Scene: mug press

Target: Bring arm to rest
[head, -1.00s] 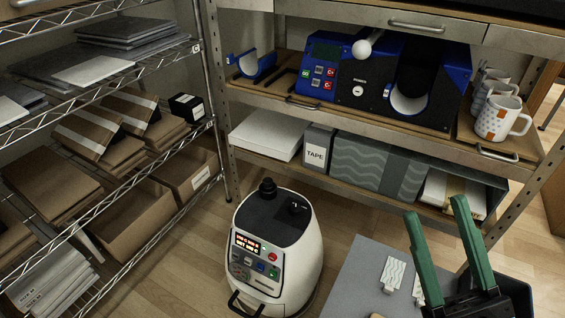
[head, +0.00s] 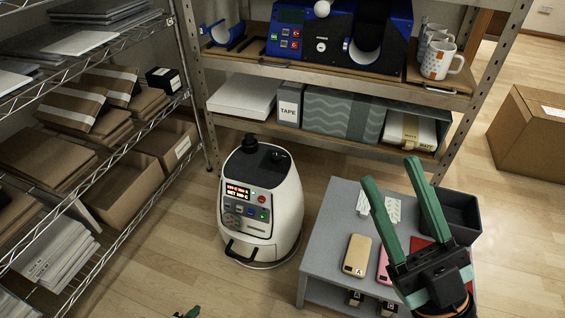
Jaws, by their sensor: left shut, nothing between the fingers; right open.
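My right gripper (head: 390,170) has two long green fingers. They are spread apart and empty, pointing up in the picture over the grey table (head: 325,235). Its dark wrist body hides part of the table and some of what lies on it. Only a small green tip of my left gripper (head: 187,313) shows at the bottom edge, left of centre. Its fingers are together with nothing seen in them. The rest of the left arm is out of the picture.
A white rounded machine (head: 262,205) stands on the floor left of the table. A blue press (head: 312,38) and mugs (head: 441,60) stand on the back shelf. A wire rack (head: 110,165) fills the left.

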